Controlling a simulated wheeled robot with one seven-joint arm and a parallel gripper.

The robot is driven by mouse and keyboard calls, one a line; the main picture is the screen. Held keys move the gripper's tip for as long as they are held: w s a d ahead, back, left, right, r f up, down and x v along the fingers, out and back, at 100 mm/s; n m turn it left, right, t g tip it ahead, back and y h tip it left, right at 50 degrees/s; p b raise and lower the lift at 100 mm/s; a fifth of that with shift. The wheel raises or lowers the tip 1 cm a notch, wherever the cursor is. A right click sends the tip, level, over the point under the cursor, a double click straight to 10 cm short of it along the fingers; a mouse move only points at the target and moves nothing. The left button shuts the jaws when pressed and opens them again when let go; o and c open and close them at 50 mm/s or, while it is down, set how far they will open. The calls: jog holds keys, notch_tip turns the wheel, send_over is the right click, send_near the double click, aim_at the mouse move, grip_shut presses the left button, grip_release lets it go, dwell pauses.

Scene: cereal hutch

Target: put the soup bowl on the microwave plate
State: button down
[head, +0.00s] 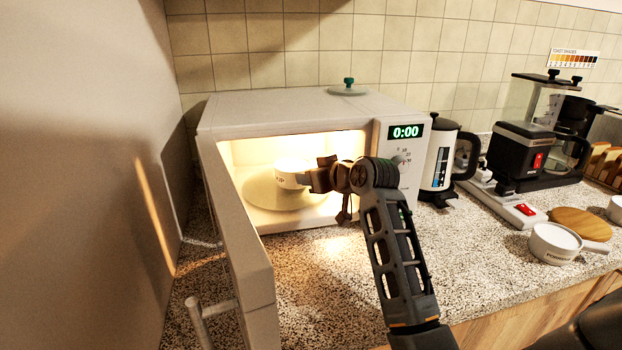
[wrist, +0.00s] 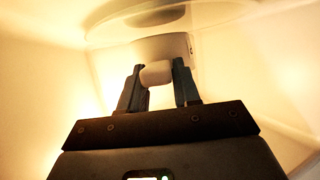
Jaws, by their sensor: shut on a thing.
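The soup bowl (head: 288,174), white with dark lettering, is inside the lit microwave, over the round plate (head: 262,196). My gripper (head: 316,180) reaches in through the open front and is shut on the bowl's stubby handle. In the wrist view the fingers of my gripper (wrist: 160,88) are on both sides of the handle (wrist: 156,73), with the bowl (wrist: 160,47) beyond and the plate (wrist: 190,18) behind it. I cannot tell whether the bowl touches the plate. The microwave (head: 300,106) reads 0:00.
The microwave door (head: 243,240) stands open toward the front left. A green-knobbed lid (head: 348,89) lies on top of the microwave. To the right are a kettle (head: 437,165), a coffee maker (head: 525,150), a power strip (head: 515,208), a second white bowl (head: 555,243) and a wooden board (head: 580,222).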

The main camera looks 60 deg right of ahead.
jog(key=shift+f, duration=0.5)
jog(key=c, duration=0.8)
grip_release()
jog(key=shift+f, duration=0.1)
jog(key=shift+s, duration=0.2)
jog(key=v, duration=1.1)
jog(key=shift+s+a+r+b, duration=0.2)
jog(key=shift+s+b, duration=0.1)
jog(key=shift+b, duration=0.1)
